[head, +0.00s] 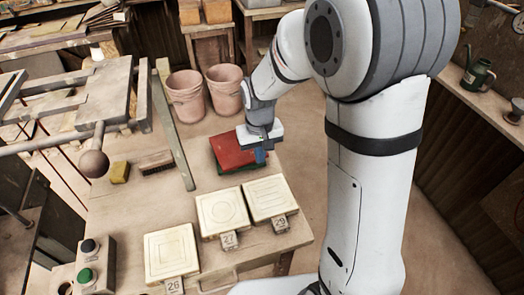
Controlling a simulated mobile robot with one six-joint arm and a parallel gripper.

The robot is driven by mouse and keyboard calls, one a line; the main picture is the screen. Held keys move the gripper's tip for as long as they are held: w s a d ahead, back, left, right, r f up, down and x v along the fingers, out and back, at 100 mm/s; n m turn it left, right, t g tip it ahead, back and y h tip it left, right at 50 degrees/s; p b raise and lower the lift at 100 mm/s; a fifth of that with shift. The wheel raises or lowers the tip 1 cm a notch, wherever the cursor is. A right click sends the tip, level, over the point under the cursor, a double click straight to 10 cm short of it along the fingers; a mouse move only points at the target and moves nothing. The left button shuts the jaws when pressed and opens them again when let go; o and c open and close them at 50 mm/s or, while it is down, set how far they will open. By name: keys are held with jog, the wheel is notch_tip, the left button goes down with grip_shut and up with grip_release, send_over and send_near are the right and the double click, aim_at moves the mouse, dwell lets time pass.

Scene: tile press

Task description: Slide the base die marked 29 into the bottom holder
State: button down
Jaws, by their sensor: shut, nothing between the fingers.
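The base die marked 29 (268,192) is a square cream block with line grooves on top. It lies flat on the table, the rightmost of three such blocks, with its tag towards the front edge. My gripper (261,156) points down over the red and green books, behind the die and apart from it. It is shut and empty; its fingertips are small in this view and partly hidden by its own body. The press (70,105) with its ball-ended lever is at the left. I cannot make out the bottom holder.
Dies marked 27 (222,210) and 26 (171,252) lie left of die 29. Two clay pots (186,97), a long wooden strip (172,130), a brush (157,163) and a yellow block (120,172) stand behind. A button box (95,268) is at front left. The table middle is clear.

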notch_tip(320, 180, down, 8)
jog(key=shift+d+r+p, duration=0.1)
jog(key=shift+d+p, duration=0.05)
jog(key=shift+p, duration=0.15)
